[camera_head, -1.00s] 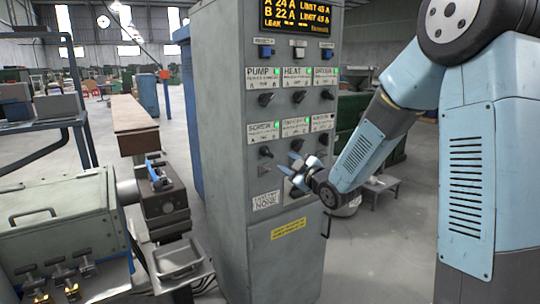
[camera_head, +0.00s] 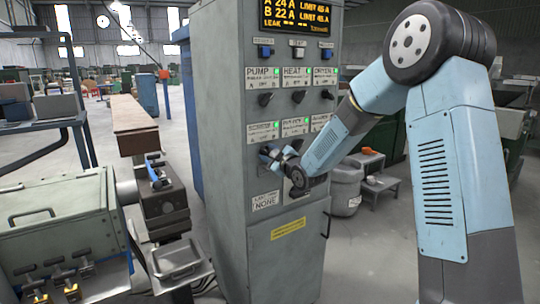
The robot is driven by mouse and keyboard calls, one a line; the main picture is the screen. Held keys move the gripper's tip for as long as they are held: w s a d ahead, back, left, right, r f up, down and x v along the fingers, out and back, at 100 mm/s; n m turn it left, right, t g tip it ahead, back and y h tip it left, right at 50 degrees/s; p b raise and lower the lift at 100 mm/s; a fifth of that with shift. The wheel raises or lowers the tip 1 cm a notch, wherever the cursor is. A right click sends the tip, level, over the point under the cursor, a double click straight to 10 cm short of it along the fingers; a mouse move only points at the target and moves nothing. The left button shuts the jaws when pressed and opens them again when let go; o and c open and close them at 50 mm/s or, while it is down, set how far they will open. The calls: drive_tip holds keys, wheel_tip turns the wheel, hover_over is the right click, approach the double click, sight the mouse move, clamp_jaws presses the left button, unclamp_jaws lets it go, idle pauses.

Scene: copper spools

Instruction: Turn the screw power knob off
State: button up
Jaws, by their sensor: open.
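A tall grey control cabinet (camera_head: 225,160) stands in the middle, with two rows of black knobs under white labels and green lights. The screw label (camera_head: 263,132) is at the left of the lower row, and its green light is lit. The screw knob below it is hidden behind my gripper or too small to make out. My gripper (camera_head: 266,151) is at the panel, in front of the spot under the screw label. Its fingers look open. Whether they touch the knob or sit around it, I cannot tell. My wrist also covers part of the panel below the middle lower label.
The pump knob (camera_head: 265,100) and heat knob (camera_head: 298,97) are above, close to my gripper. A display (camera_head: 296,16) tops the cabinet. A grey-green machine (camera_head: 60,220) stands at the left. A grey bin (camera_head: 346,188) and small steps (camera_head: 378,185) stand at the right behind my arm.

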clamp_jaws()
drive_tip(key=shift+d, duration=0.2)
drive_tip(key=shift+a, duration=0.15)
drive_tip(key=shift+m, duration=1.8)
drive_tip(key=m, duration=0.5)
drive_tip(key=shift+w+r, duration=0.1)
